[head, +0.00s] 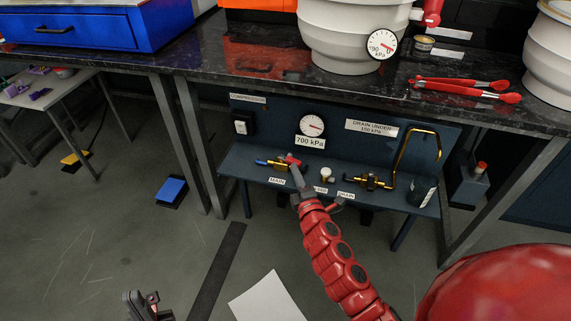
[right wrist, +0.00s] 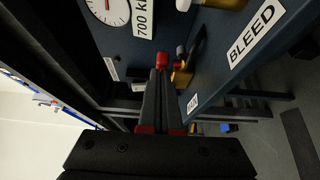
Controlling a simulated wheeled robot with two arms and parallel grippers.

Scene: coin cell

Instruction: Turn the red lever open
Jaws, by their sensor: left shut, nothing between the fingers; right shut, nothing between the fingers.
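The red lever (head: 291,158) sits on a brass valve (head: 278,164) above the MAIN label on the low blue bench. In the right wrist view a red lever end (right wrist: 162,60) shows just beyond the fingertips, with brass (right wrist: 182,76) beside it. My right gripper (head: 296,172) is shut and empty, its tips right at the lever; I cannot tell whether they touch it. Its fingers also show in the right wrist view (right wrist: 160,78). My left gripper (head: 150,300) is shut and empty, low over the floor, far from the bench.
A gauge (head: 312,125) labelled 700 kPa is on the panel behind. A white knob (head: 327,171) and a second brass valve (head: 372,181) with a bent pipe stand to the right. The dark worktop (head: 270,88) overhangs the bench. A dark container (head: 421,190) is at the right end.

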